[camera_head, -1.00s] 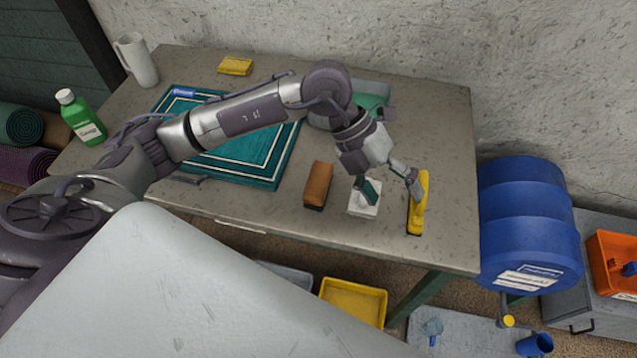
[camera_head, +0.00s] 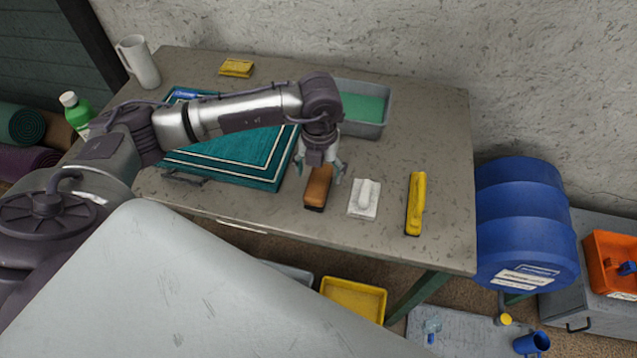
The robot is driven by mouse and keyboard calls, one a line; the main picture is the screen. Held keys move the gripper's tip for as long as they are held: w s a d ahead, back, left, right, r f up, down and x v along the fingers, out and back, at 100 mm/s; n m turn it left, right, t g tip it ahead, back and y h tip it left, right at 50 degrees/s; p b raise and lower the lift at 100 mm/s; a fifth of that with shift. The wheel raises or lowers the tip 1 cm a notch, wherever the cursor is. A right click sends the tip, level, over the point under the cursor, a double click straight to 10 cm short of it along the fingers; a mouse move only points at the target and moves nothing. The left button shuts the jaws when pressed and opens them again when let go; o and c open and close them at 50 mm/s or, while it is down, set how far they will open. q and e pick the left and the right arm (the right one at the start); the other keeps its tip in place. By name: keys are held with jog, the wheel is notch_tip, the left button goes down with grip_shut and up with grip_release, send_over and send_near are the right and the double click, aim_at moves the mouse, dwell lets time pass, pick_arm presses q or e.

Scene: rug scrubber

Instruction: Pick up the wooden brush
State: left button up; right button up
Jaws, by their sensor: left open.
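The wooden brush (camera_head: 317,190) is a brown block with dark bristles beneath. It lies on the grey table, to the right of the teal rug. My left gripper (camera_head: 320,174) is open and points down over the far end of the brush, with one finger on either side of it. I cannot tell whether the fingers touch it. The far end of the brush is partly hidden by the gripper. My right gripper is not in view.
A white scrubber (camera_head: 364,198) and a yellow brush (camera_head: 416,204) lie to the right of the wooden brush. The teal rug (camera_head: 235,160) covers the left middle. A grey tub of green liquid (camera_head: 364,108) stands behind. A blue barrel (camera_head: 525,225) stands beyond the right edge.

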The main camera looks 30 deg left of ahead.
aim_at(319, 181)
pick_arm(q)
jog(key=shift+f+p, duration=0.3)
jog(key=shift+f, duration=0.1)
notch_tip(319, 181, down, 4)
jog(key=shift+w+a+r+p, duration=0.15)
jog(key=shift+r+p, duration=0.05)
jog(key=shift+p, duration=0.45)
jog(key=shift+f, duration=0.35)
jog(key=shift+c, duration=0.3)
jog(key=c, duration=1.3)
jog(key=shift+o, duration=0.2)
jog(key=shift+r, duration=0.1)
